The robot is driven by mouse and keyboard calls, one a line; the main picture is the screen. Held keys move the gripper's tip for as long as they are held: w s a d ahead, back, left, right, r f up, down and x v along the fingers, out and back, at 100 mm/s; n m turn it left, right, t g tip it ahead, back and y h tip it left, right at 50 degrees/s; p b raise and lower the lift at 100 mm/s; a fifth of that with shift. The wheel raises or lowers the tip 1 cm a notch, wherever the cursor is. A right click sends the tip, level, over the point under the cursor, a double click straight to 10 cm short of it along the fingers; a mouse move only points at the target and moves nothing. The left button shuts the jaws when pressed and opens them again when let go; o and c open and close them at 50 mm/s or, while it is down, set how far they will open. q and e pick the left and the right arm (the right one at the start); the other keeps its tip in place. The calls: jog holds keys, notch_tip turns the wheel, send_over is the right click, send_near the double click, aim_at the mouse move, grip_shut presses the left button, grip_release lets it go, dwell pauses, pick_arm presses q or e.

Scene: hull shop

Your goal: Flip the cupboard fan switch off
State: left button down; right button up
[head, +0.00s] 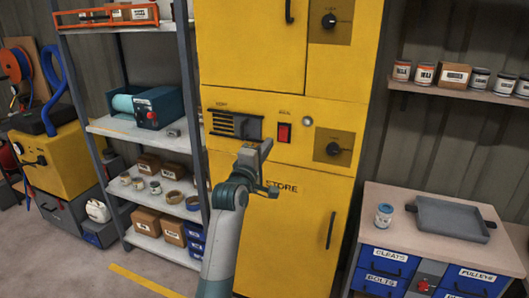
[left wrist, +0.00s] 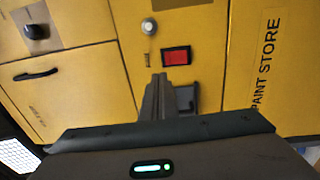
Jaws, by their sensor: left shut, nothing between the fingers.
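The tall yellow cupboard (head: 312,112) stands in the middle of the head view. Its red rocker switch (head: 284,132) sits on a dark plate between a slotted vent and a round grey button. The switch also shows in the left wrist view (left wrist: 176,56), just beyond the fingertips. I cannot tell which way it is tipped. My left gripper (head: 266,147) is shut and empty, just below and left of the switch in the head view. Its closed fingers (left wrist: 157,84) point towards the cupboard front; I see no clear contact with the switch. My right gripper is out of view.
The slotted vent (head: 234,125) is left of the switch. The round grey button (head: 307,121) and a black knob (head: 333,149) are to its right. A loaded shelf rack (head: 140,130) stands left, a drawer bench (head: 456,200) right.

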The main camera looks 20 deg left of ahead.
pick_arm(q)
jog(key=shift+s+r, duration=0.15)
jog(key=shift+s, duration=0.85)
